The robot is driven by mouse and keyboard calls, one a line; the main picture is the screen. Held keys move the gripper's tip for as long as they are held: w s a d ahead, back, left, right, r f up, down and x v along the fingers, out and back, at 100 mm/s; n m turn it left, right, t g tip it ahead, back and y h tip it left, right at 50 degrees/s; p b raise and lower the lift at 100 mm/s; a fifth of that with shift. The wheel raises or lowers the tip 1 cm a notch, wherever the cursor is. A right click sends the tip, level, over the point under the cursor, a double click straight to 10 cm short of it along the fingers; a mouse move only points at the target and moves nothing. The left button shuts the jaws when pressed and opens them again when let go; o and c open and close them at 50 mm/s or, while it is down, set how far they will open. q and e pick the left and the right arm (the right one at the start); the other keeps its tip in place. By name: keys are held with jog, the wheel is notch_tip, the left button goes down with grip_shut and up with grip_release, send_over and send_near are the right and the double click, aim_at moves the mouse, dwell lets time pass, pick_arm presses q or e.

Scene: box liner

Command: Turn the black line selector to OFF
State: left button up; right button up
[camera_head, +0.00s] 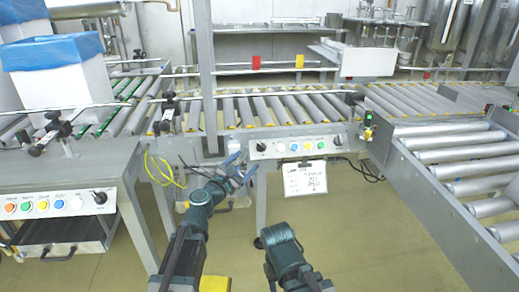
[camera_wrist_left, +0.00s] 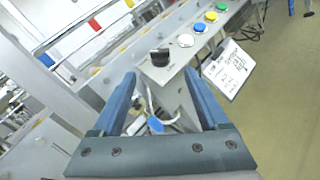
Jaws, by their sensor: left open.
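The black line selector (camera_head: 261,147) is a round black knob at the left end of the grey control panel under the middle conveyor. It also shows in the left wrist view (camera_wrist_left: 160,57), just beyond my fingertips and roughly centred between them. I cannot read its markings or tell which position it points to. My left gripper (camera_head: 245,167) has its blue fingers spread and empty, in front of and slightly below the knob. It also shows in the left wrist view (camera_wrist_left: 159,77). Of my right arm only dark links show at the bottom of the head view; its gripper is out of view.
A handwritten white sign (camera_head: 304,178) hangs below the panel. Yellow cables (camera_head: 163,172) hang at the left. A second panel (camera_head: 60,205) stands at the far left; a roller conveyor (camera_head: 465,170) borders the right.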

aim_at(261, 146)
pick_arm(q)
jog(key=x, duration=1)
jog(key=shift+w+d, duration=0.1)
jog(key=shift+w, duration=0.05)
grip_shut()
jog(key=shift+r, duration=0.1)
